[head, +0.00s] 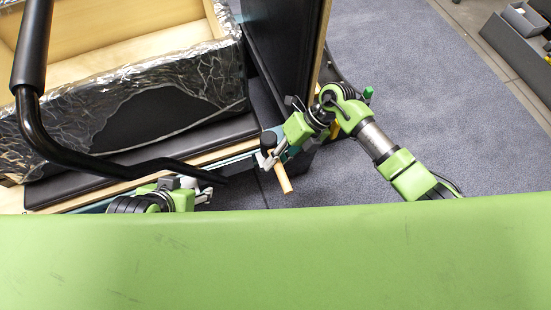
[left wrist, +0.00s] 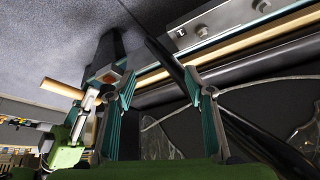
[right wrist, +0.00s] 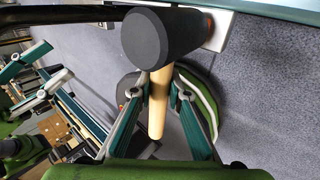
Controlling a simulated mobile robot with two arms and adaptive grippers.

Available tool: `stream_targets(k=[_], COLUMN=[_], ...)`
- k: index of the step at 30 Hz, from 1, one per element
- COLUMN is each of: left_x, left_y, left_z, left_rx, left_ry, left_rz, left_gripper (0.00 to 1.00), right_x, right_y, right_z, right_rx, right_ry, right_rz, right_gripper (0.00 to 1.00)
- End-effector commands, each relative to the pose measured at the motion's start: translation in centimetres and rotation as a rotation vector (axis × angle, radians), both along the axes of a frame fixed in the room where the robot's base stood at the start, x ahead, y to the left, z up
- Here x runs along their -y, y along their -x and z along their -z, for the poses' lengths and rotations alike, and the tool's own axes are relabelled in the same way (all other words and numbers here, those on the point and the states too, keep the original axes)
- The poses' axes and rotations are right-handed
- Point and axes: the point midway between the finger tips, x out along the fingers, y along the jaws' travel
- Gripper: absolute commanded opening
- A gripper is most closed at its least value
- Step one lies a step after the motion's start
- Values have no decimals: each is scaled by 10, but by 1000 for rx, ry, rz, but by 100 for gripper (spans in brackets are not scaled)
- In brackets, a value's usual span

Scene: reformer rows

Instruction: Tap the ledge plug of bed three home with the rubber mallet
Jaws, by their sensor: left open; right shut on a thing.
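The rubber mallet has a black head (head: 268,140) and a pale wooden handle (head: 283,178). My right gripper (head: 272,160) is shut on the handle, just below the head. In the right wrist view the black head (right wrist: 158,38) covers part of a pale plate (right wrist: 222,30). A small orange piece (right wrist: 209,22), possibly the ledge plug, shows beside the head; I cannot tell whether they touch. It may be the brownish square (left wrist: 112,75) by the rail in the left wrist view. My left gripper (head: 207,190) is open and empty beside the rail; its fingers (left wrist: 160,82) stand apart.
A foil-covered wooden box (head: 170,75) sits on the bed at upper left. A thick black bar (head: 85,160) crosses close to my left gripper. A dark upright panel (head: 285,40) stands behind my right gripper. Carpet (head: 430,70) is clear at right, with grey bins (head: 520,50) beyond.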

Motion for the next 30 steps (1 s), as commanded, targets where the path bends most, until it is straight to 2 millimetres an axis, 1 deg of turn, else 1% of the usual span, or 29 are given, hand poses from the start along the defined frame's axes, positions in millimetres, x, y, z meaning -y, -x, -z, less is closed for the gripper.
stream_targets(k=[1, 3, 6, 9, 17, 30], left_x=[5, 11, 19, 26, 24, 9], left_y=[-14, -33, -58, -77, -70, -28], left_z=[-2, -10, -25, -42, -39, -12], left_rx=[60, 143, 264, 366, 329, 125], left_ry=[13, 32, 57, 79, 71, 26], left_rz=[5, 12, 21, 29, 25, 11], left_gripper=[48, 48, 48, 48, 48, 48], right_x=[0, 0, 0, 0, 1, 0], right_y=[0, 0, 0, 0, 1, 0], right_z=[6, 12, 20, 24, 21, 10], right_rx=[1, 0, 0, 0, -2, -1], right_ry=[-1, -1, 0, 0, 3, 0], right_rz=[0, -1, 0, 0, 0, 0], right_gripper=[0, 0, 0, 0, 0, 0])
